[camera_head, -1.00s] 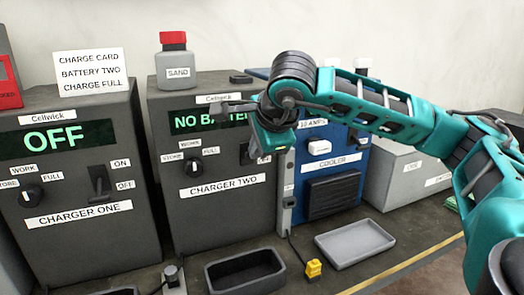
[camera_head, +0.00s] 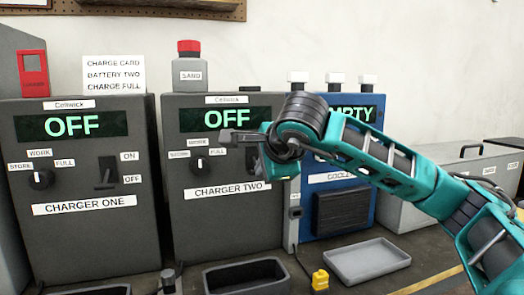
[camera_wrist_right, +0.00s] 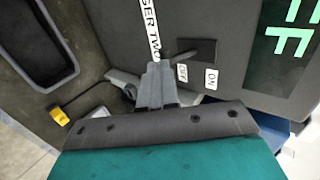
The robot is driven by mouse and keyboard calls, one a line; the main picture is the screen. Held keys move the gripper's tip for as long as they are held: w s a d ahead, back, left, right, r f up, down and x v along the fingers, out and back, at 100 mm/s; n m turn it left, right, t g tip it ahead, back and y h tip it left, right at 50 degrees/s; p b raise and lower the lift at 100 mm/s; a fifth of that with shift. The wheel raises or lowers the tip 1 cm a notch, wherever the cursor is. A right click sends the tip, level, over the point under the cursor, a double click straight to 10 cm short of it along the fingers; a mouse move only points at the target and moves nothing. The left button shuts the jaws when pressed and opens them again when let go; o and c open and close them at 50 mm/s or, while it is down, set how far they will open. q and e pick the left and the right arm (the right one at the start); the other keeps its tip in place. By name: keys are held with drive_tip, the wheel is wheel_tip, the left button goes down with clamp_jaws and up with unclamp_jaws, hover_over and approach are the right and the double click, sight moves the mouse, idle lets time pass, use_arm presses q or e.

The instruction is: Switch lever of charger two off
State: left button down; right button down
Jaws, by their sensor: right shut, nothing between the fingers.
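Charger two (camera_head: 222,222) is a dark grey box, and its display (camera_head: 228,119) reads OFF in green. Its lever is mostly hidden behind my right gripper (camera_head: 266,166) in the head view. In the wrist view the lever (camera_wrist_right: 181,55) sticks out from its dark plate toward the OFF label (camera_wrist_right: 182,73) side, away from the ON label (camera_wrist_right: 211,78). My right gripper (camera_wrist_right: 155,68) is shut and empty, with its fingertips close beside the lever. I cannot tell whether they touch it. My left gripper is not in view.
Charger one (camera_head: 85,232) stands left, also reading OFF. A blue cooler unit (camera_head: 342,180) stands close on the right. A black tray (camera_head: 246,277), a yellow plug (camera_head: 320,280) and a grey tray (camera_head: 368,262) lie in front. A sand bottle (camera_head: 189,70) stands on charger two.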

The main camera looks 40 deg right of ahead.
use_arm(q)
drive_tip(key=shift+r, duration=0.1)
use_arm(e)
drive_tip(key=shift+r, duration=0.15)
use_arm(q)
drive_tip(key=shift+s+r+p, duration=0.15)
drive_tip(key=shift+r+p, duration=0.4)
drive_tip(key=shift+p, duration=0.05)
use_arm(e)
drive_tip(key=shift+r, duration=0.75)
drive_tip(key=shift+s, duration=0.15)
